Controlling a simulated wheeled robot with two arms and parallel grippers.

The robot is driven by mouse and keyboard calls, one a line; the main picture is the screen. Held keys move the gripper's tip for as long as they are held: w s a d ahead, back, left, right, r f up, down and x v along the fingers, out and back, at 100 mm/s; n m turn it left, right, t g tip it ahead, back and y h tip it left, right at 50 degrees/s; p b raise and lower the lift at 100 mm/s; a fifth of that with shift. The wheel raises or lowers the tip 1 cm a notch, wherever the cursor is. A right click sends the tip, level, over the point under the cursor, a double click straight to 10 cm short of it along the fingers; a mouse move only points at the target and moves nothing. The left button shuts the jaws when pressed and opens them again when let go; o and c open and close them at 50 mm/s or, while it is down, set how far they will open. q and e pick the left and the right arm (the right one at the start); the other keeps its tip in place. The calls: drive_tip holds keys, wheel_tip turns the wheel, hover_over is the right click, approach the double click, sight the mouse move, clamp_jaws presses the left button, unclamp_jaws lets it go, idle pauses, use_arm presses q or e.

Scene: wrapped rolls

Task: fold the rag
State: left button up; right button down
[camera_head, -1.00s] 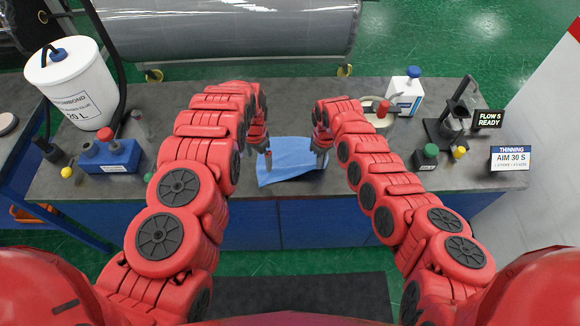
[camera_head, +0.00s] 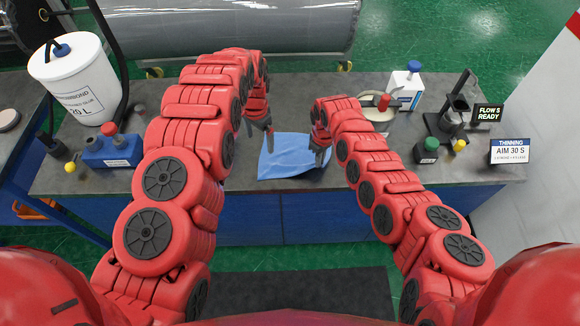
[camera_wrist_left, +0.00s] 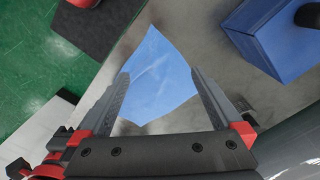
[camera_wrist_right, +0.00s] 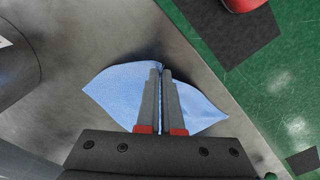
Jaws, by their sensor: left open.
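The blue rag (camera_head: 288,160) lies on the grey workbench near its front edge, with a crease across it in the left wrist view (camera_wrist_left: 160,85). My left gripper (camera_head: 260,140) is open and empty above the rag's far left side; in the left wrist view the rag shows between its spread fingers (camera_wrist_left: 159,73). My right gripper (camera_head: 321,160) is at the rag's right side. In the right wrist view its fingers (camera_wrist_right: 163,72) are nearly together, and the cloth (camera_wrist_right: 115,88) spreads out on both sides of them, seemingly pinched. The cloth between the fingertips is mostly hidden.
A blue box with a red knob (camera_head: 112,150) and a white bucket (camera_head: 75,80) stand left. A white bottle (camera_head: 407,88), a shallow dish (camera_head: 375,116), a green-capped jar (camera_head: 427,150) and a black stand (camera_head: 452,122) stand right. Bench around the rag is clear.

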drive_tip(key=shift+s+a+f, duration=0.25)
drive_tip(key=shift+s+a, duration=0.1)
drive_tip(key=shift+s, duration=0.1)
use_arm(q)
wheel_tip(320, 180, up, 3)
drive_tip(key=shift+w+f, duration=0.1)
drive_tip(key=shift+f, duration=0.1)
use_arm(e)
drive_tip(key=shift+w, duration=0.1)
drive_tip(key=c, duration=1.4)
unclamp_jaws()
drive_tip(key=shift+f, duration=0.1)
drive_tip(key=o, duration=0.4)
drive_tip(key=o, duration=1)
use_arm(q)
wheel_tip(320, 180, up, 4)
drive_tip(key=p, duration=0.3)
drive_tip(key=shift+p, duration=0.35)
use_arm(e)
wheel_tip(320, 180, up, 6)
drive_tip(key=shift+f, duration=0.2)
